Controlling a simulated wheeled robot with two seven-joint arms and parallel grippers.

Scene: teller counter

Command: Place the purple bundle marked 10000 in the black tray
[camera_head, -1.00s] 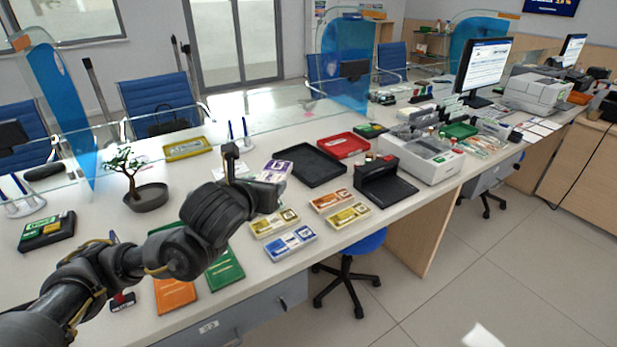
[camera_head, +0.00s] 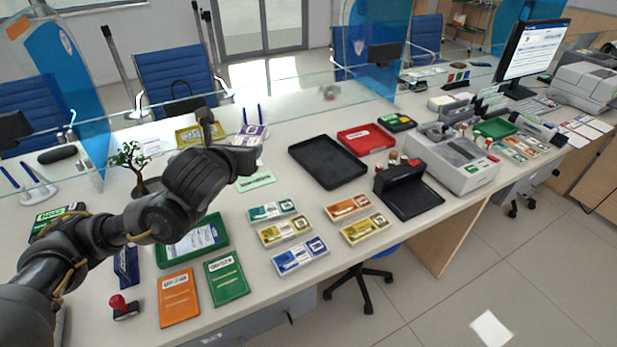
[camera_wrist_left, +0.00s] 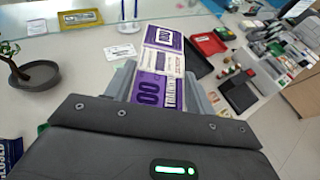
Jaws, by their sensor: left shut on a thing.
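The purple bundle (camera_head: 252,134), with a white band around its middle, is in my left gripper (camera_head: 247,152). In the left wrist view the bundle (camera_wrist_left: 159,88) lies between the two fingers, with its far end reaching past them. The gripper is shut on it, above the counter. The black tray (camera_head: 328,182) lies flat and empty on the counter, to the right of the gripper. Part of the tray (camera_wrist_left: 198,62) shows to the right of the bundle in the left wrist view. My right gripper is not in view.
A red tray (camera_head: 367,139) and a black device (camera_head: 408,185) stand near the black tray. Several colored bundles (camera_head: 286,232) lie in front. A potted tree (camera_head: 130,160) stands left of the gripper. A glass screen (camera_head: 300,100) runs behind.

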